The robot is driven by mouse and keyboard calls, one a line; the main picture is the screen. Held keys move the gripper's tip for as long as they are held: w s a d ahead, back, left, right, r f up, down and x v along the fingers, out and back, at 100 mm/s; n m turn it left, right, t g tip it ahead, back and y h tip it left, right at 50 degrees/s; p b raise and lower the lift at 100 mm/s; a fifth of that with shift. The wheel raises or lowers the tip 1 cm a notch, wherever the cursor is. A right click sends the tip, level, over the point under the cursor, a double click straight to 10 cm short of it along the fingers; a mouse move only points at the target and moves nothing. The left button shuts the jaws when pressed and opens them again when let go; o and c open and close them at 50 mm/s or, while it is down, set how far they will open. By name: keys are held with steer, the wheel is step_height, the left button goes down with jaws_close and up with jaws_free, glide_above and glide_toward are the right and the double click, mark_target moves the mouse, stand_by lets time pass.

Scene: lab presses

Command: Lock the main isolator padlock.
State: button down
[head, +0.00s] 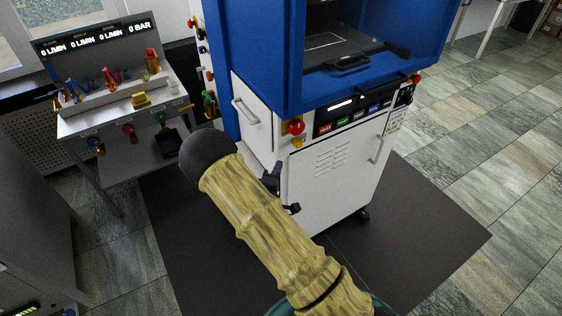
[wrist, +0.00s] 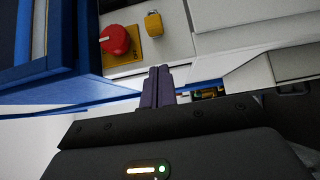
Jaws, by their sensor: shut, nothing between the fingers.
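The red isolator knob (head: 293,127) sits on a yellow plate on the front of the blue and white press. The small yellow padlock (head: 302,141) is beside it. In the wrist view the red knob (wrist: 115,40) is at upper left, with the padlock (wrist: 154,24) to its right. Whether the padlock's shackle is open or closed I cannot tell. My gripper (wrist: 158,70) is shut and empty, its dark fingertips pointing toward the panel just below the padlock in that picture, apparently not touching it. In the head view my gripper (head: 277,172) is partly hidden behind my arm.
Coloured buttons (head: 357,112) line the press panel right of the knob. A drawer handle (head: 246,112) and a door handle (head: 376,149) stick out from the press. A gas bench (head: 85,123) with valves stands at left. The dark mat (head: 420,225) right of the press is clear.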

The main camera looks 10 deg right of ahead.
steer(key=v, duration=0.4)
steer(key=shift+a+b, duration=0.25)
steer(key=shift+b, duration=0.05)
steer(key=s+d+r+m+g+y, duration=0.3)
steer(key=s+r+m+g, duration=0.2)
steer(key=s, duration=0.5)
steer(key=s+d+r+m+g+y, duration=0.4)
steer(key=s+r+m+g, duration=0.2)
steer(key=s+m+g, duration=0.2)
steer(key=shift+s+d+g, duration=0.35)
steer(key=shift+s+g, duration=0.15)
steer(key=shift+s, duration=0.4)
steer(key=shift+w+r, duration=0.1)
